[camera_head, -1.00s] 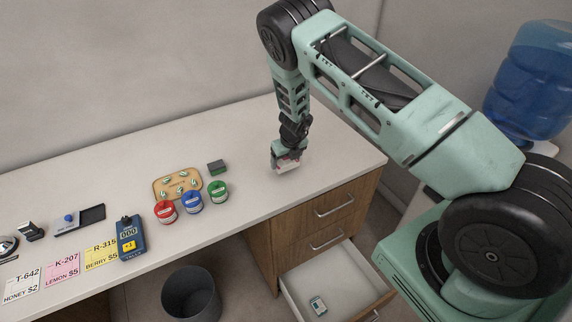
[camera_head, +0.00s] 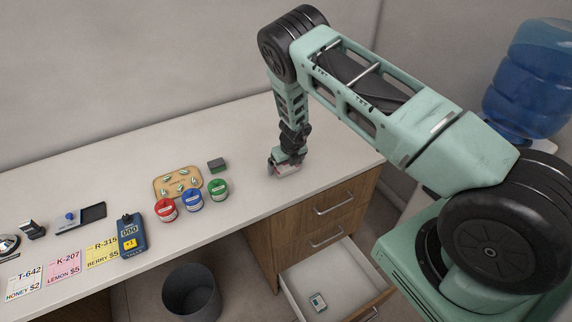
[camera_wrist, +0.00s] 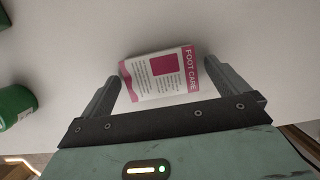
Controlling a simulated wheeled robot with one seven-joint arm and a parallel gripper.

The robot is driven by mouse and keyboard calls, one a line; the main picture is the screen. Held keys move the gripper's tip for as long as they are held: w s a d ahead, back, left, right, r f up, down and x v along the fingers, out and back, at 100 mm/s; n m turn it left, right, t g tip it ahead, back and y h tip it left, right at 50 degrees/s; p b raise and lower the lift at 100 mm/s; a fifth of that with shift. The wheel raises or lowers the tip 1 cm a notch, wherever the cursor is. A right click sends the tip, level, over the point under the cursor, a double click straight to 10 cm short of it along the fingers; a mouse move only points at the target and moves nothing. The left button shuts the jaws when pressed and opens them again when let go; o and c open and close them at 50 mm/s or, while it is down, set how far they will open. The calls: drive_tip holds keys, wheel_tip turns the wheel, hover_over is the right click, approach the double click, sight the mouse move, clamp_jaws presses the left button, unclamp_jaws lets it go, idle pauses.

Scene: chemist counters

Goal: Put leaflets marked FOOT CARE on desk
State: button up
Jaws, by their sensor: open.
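The FOOT CARE leaflets (camera_wrist: 160,78) are a small white stack with a pink band and pink print. In the wrist view they lie between the two fingers of my gripper (camera_wrist: 165,85), which is open, with a gap visible at least on the right side. In the head view my gripper (camera_head: 285,171) is low over the right part of the desk (camera_head: 335,140). The leaflets are mostly hidden by it there. The wrist view shows the pale desk surface around the leaflets.
The top-right drawer stack has an open lower drawer (camera_head: 340,275) with a small item (camera_head: 318,302) inside. Red (camera_head: 165,210), blue (camera_head: 192,200) and green (camera_head: 218,189) tubs, a wooden tray (camera_head: 178,181) and a dark green block (camera_head: 217,165) stand left of my gripper. A bin (camera_head: 191,292) is on the floor.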

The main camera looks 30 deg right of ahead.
drive_tip(key=b+v, duration=0.2)
drive_tip(key=v, duration=1)
drive_tip(key=s+a+r+n+g+y, duration=0.1)
drive_tip(key=s+a+r+n+y, duration=0.1)
drive_tip(key=s+a+r+n, duration=0.75)
drive_tip(key=s+a+r+n+g+y, duration=0.2)
drive_tip(key=s+a+r+n, duration=0.5)
drive_tip(key=a+n, duration=0.55)
drive_tip(key=s+r+n+h, duration=0.1)
drive_tip(key=s+r+n, duration=0.2)
drive_tip(key=s+n, duration=0.7)
drive_tip(key=s+r+n+h, duration=0.2)
drive_tip(key=s+r+n, duration=0.2)
drive_tip(key=s+n, duration=0.6)
drive_tip(key=shift+a+r+n, duration=0.2)
drive_tip(key=shift+a+n, duration=0.05)
drive_tip(key=shift+n, duration=0.65)
drive_tip(key=shift+s, duration=0.15)
